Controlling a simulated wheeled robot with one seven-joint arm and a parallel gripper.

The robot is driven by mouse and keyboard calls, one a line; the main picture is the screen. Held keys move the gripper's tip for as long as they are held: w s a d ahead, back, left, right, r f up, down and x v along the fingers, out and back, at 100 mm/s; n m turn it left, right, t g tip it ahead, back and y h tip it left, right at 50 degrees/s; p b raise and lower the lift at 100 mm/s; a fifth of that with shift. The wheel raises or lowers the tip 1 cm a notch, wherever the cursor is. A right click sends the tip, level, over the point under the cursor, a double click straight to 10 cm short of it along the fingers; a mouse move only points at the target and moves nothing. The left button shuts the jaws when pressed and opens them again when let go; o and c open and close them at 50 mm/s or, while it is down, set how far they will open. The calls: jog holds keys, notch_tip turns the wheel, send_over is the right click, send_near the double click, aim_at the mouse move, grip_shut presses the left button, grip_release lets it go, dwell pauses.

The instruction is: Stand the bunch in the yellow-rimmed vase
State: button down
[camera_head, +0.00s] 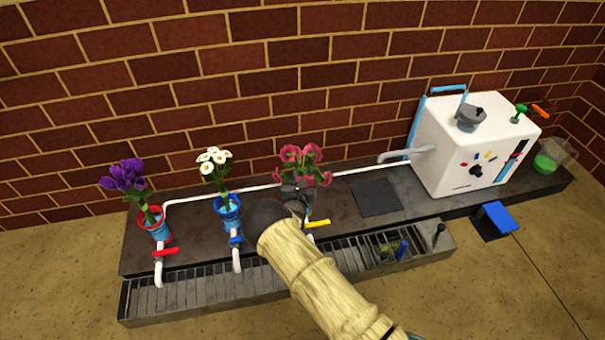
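The bunch of pink-red flowers (301,158) stands upright at the middle of the dark counter. My gripper (297,194) is right at its stems, just below the blooms, and covers part of them. I cannot tell whether the fingers are closed on the stems. No yellow rim shows clearly; the foot of the bunch and whatever is under it are largely hidden by my gripper and arm. A yellow tap handle (318,223) shows just right of my wrist.
Purple flowers stand in a red-rimmed vase (152,216) and white flowers in a blue-rimmed vase (228,203), left of my gripper. A slatted drain (200,292) runs along the front. A white machine (470,150) stands right. A dark square plate (377,197) lies bare.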

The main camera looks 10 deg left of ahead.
jog(key=c, duration=1.2)
grip_release()
jog(key=s+p, duration=0.2)
jog(key=s, duration=0.3)
jog(key=s+p, duration=0.3)
jog(key=s, duration=0.3)
jog(key=s+d+p, duration=0.1)
jog(key=s+p, duration=0.2)
jog(key=s, duration=0.3)
jog(key=shift+s, duration=0.2)
